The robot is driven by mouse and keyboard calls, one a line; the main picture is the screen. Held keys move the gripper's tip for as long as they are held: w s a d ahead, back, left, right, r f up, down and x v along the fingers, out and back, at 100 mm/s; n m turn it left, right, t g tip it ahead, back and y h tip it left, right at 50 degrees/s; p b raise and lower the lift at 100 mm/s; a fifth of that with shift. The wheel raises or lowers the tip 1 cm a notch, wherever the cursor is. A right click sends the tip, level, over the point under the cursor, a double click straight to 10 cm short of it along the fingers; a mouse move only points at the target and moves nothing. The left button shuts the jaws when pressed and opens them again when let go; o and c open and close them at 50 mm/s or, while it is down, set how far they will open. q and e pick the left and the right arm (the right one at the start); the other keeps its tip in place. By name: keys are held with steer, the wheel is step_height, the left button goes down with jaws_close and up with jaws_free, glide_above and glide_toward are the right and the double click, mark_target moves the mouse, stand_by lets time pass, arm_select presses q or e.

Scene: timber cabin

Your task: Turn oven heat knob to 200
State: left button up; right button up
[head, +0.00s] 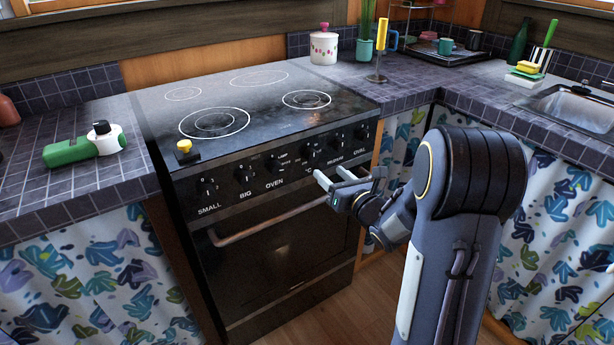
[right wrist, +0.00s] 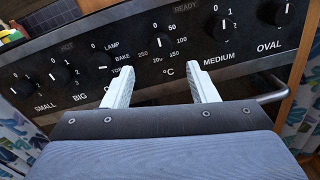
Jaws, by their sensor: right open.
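The oven (head: 270,215) is a black stove with a row of dark knobs on its front panel. The oven heat knob (head: 310,147), above a °C mark, sits right of the OVEN knob. In the right wrist view the heat knob (right wrist: 160,42) is dark, ringed by numbers from 0 to 250. My right gripper (head: 333,177) is open and empty in front of the panel, below the heat knob in the head view. In the right wrist view its fingertips (right wrist: 160,72) point at the panel around the °C mark, apart from the knob. My left gripper is not in view.
The oven door handle (head: 270,222) runs below the panel. Neighbouring knobs flank the heat knob, including the MEDIUM knob (head: 336,138) and the OVEN knob (head: 272,165). A yellow-topped object (head: 184,148) stands on the stove's front left corner.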

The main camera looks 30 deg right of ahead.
mark_target(314, 158)
steer(key=w, duration=0.7)
steer(key=shift+w, duration=0.2)
steer(key=c, duration=1)
